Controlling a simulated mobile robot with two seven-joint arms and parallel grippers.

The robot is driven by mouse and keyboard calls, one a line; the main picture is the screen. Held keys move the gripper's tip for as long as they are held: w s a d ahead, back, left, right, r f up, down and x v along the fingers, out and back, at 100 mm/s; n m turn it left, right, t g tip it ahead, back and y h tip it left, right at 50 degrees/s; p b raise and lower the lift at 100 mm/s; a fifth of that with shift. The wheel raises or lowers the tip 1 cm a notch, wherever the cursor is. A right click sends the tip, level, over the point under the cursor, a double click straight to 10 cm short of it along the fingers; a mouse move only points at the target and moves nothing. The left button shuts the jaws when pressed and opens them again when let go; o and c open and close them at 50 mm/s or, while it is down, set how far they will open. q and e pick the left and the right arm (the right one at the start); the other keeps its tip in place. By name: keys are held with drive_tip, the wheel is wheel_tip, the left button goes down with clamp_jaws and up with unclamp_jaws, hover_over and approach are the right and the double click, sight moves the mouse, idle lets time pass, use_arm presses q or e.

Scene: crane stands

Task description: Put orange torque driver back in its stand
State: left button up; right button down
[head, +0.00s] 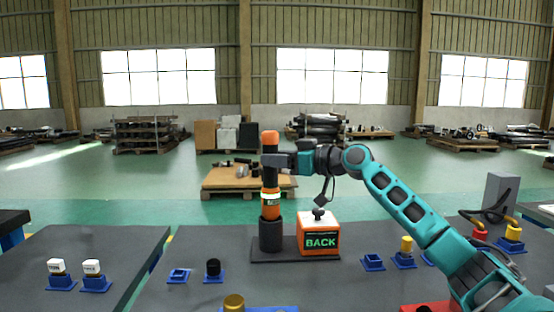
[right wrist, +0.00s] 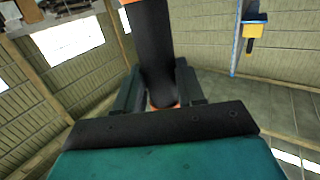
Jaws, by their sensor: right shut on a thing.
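The orange torque driver (head: 270,206) is upright, with an orange cap, a black grip and an orange lower body. Its lower end meets the top of the dark round cup (head: 271,236) of its stand; I cannot tell how deep it sits. The stand's base plate (head: 285,254) also carries an orange and white box (head: 318,223) marked BACK. My right gripper (head: 276,160) is shut on the driver's black grip, below the cap. In the right wrist view the fingers (right wrist: 160,92) flank the black grip (right wrist: 150,45). My left gripper is not in view.
Small blue holders (head: 179,275) stand on the grey table, one with a black piece (head: 213,267). White-topped pieces (head: 57,267) stand on the left table. A yellow piece (head: 406,245) and a grey box (head: 501,192) are at right. Bare table lies left of the stand.

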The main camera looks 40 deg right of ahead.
drive_tip(key=shift+s+a+f+b, duration=0.1)
drive_tip(key=shift+a+f+b, duration=0.15)
drive_tip(key=shift+b, duration=0.15)
drive_tip(key=shift+a+f, duration=0.15)
drive_tip(key=shift+f, duration=0.15)
drive_tip(key=shift+a+f+b, duration=0.15)
drive_tip(key=shift+f+b, duration=0.2)
drive_tip(key=shift+b, duration=0.2)
drive_tip(key=shift+w+d+f, duration=0.2)
drive_tip(key=shift+d+f, duration=0.25)
drive_tip(key=shift+d, duration=0.15)
drive_tip(key=shift+s+a+r, duration=0.1)
drive_tip(key=shift+r, duration=0.35)
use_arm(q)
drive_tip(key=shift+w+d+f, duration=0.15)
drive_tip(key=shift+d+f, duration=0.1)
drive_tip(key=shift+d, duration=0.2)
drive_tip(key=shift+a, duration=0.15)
use_arm(e)
drive_tip(key=shift+r, duration=0.15)
